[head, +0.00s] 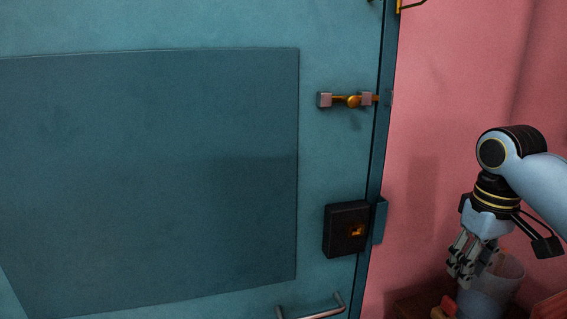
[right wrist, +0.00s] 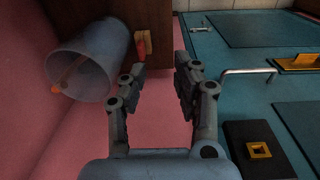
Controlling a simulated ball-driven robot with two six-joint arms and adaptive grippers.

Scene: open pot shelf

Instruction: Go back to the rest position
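My right gripper (head: 461,268) hangs fingers-down at the right of the head view, in front of the pink wall. In the right wrist view its two fingers (right wrist: 160,68) are apart with nothing between them, so it is open and empty. My left gripper is in neither view.
A teal door (head: 340,25) with a bolt (head: 352,101), a black lock box (head: 346,229) and a metal handle (head: 312,312) fills the left. A grey-blue bucket (head: 492,290) stands below and behind my right gripper; it also shows in the wrist view (right wrist: 88,62). The pink wall (head: 450,100) is bare.

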